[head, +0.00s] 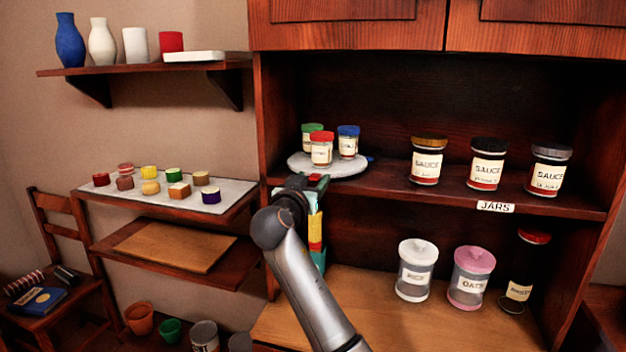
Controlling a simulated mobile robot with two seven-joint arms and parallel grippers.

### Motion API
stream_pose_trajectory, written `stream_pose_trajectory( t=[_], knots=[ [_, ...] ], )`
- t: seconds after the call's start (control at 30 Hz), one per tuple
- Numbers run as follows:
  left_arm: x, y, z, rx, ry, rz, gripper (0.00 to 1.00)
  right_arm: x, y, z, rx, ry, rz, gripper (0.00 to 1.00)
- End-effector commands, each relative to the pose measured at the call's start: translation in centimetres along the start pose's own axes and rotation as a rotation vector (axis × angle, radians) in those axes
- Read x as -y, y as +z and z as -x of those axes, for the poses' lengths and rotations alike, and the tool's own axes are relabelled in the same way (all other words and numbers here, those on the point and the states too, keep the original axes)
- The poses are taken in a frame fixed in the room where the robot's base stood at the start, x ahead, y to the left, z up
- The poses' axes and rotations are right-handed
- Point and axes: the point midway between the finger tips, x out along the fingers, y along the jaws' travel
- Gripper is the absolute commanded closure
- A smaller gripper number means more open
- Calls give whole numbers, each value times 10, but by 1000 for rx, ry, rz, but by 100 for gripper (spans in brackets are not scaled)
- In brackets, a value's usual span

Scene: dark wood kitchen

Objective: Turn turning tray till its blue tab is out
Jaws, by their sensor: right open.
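The turning tray (348,169) is a pale round disc on the middle shelf of the cabinet, near its left end. It carries three small jars, one with a green lid (312,128), one with a red lid (321,136) and one with a blue lid (348,131). A small bluish bit shows at the tray's right edge; I cannot tell for sure whether it is the blue tab. My right gripper (312,182) is open at the tray's front left, by the shelf edge. Small red and green patches show there; contact is unclear. My left gripper is out of view.
Several sauce jars (485,165) stand right of the tray, above a JARS label (496,207). Canisters (416,272) stand on the counter below. Colourful upright items (316,232) stand under the shelf near my arm.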

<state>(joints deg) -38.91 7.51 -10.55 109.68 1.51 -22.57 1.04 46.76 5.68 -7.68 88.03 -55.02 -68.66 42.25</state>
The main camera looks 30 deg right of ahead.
Motion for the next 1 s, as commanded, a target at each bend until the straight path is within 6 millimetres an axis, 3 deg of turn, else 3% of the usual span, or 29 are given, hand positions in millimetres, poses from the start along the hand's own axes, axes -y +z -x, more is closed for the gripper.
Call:
stream_pose_trajectory(
  t=[0.17,0.67,1.0],
  knots=[
    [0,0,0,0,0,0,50,0,0,0,0,0,0,43],
    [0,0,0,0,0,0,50,0,0,0,0,0,0,99],
    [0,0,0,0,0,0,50,0,0,0,0,0,0,100]
  ],
)
